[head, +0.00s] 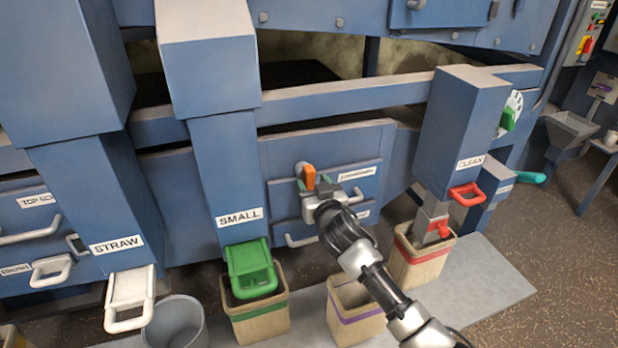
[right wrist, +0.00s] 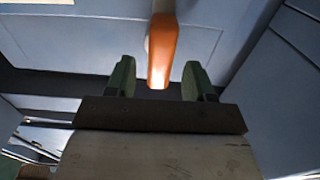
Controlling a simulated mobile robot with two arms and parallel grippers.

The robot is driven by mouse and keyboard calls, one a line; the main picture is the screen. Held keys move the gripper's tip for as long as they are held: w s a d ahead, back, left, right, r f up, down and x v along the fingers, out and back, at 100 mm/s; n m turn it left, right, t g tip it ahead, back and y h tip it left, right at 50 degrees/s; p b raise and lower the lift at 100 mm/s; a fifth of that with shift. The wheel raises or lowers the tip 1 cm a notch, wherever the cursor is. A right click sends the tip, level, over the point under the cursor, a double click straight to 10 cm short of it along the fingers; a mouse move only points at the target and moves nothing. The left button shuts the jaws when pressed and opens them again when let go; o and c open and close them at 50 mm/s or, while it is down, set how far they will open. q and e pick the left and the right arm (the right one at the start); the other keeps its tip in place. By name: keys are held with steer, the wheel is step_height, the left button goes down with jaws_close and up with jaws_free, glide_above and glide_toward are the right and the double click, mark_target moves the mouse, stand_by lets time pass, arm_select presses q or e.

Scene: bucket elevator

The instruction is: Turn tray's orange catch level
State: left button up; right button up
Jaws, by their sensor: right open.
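The orange catch (head: 308,175) is on the blue tray front (head: 283,197), left of its label, in the middle of the head view. It hangs roughly upright, pointing down. In the right wrist view the catch (right wrist: 162,50) comes down from the top, its lower end between or just beyond the fingertips. My right gripper (head: 317,183) is open at the catch, with its green fingers (right wrist: 157,78) on either side of it. I see a gap on both sides and no contact. My left gripper is not in view.
The SMALL chute (head: 225,165) with its green gate (head: 252,270) stands left of my right arm. The CLEAN chute (head: 460,130) with a red handle (head: 467,193) stands right. Sacks (head: 355,312) and a grey bucket (head: 176,325) stand below.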

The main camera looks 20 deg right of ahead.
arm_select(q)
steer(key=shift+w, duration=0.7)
arm_select(e)
steer(key=shift+w, duration=1.45)
steer(key=c, duration=0.9)
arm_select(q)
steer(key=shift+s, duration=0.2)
